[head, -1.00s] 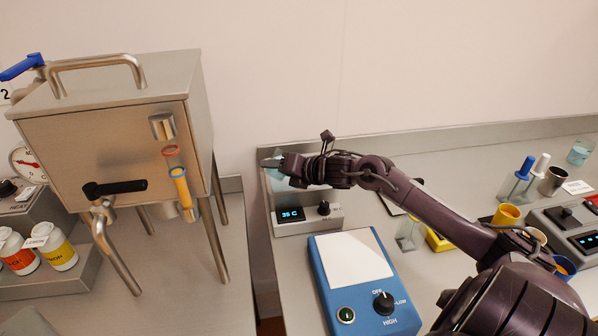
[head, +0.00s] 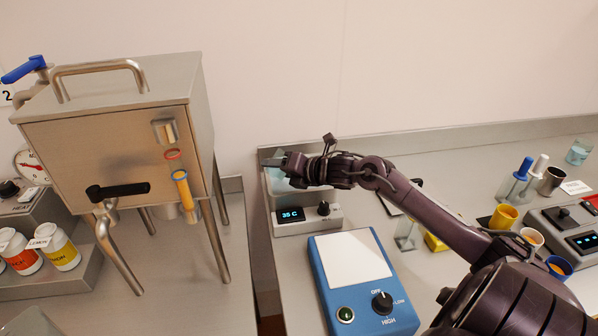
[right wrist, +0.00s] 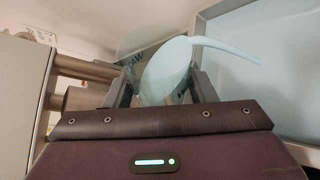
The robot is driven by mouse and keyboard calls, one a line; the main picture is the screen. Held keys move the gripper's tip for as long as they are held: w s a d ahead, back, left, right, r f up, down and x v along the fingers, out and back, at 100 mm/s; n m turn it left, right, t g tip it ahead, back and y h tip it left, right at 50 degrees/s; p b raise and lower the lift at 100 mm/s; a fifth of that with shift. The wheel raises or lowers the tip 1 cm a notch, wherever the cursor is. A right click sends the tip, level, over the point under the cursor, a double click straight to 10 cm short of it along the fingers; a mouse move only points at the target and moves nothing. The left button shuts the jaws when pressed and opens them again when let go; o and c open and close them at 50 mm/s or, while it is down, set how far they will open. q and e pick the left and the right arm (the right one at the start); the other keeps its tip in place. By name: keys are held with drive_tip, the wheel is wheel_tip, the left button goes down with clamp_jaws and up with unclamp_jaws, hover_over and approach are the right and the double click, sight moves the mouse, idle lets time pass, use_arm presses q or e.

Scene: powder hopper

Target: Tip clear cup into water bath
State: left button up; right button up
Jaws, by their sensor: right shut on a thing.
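The clear cup (right wrist: 135,62) shows in the right wrist view, tilted, with part of a printed label visible. Light blue liquid (right wrist: 170,68) lies in it, and a stream (right wrist: 228,47) runs out over its side to the right. My right gripper (head: 276,164) is shut on the cup, with a finger on each side of it in the wrist view. The gripper is over the water bath (head: 312,219), whose display reads 35 C. The bath's pale blue basin (right wrist: 285,68) is at the right of the wrist view. In the head view the gripper partly hides basin and cup. My left gripper is not in view.
A blue hotplate (head: 362,283) with a white top stands in front of the bath. A steel hopper (head: 110,135) on legs stands to the left, past a gap between benches. Cups, including a yellow one (head: 504,217), stand at the right.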

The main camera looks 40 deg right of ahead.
drive_tip(key=shift+r+m+y+p, duration=0.65)
drive_tip(key=shift+m+p, duration=0.25)
drive_tip(key=shift+p, duration=0.4)
idle(0.8)
drive_tip(key=shift+f+m+t+y, duration=0.3)
drive_tip(key=shift+f+m+y, duration=0.1)
drive_tip(key=shift+m, duration=0.2)
idle(0.7)
drive_tip(key=shift+d+r+m+y, duration=0.25)
drive_tip(key=shift+d+r+m, duration=0.1)
drive_tip(key=shift+d+m, duration=0.4)
idle(0.6)
drive_tip(key=shift+w+d+r+m+t+y, duration=0.1)
drive_tip(key=shift+d+r+m+t+y, duration=0.1)
drive_tip(key=shift+r+m+t+y, duration=0.25)
idle(1.0)
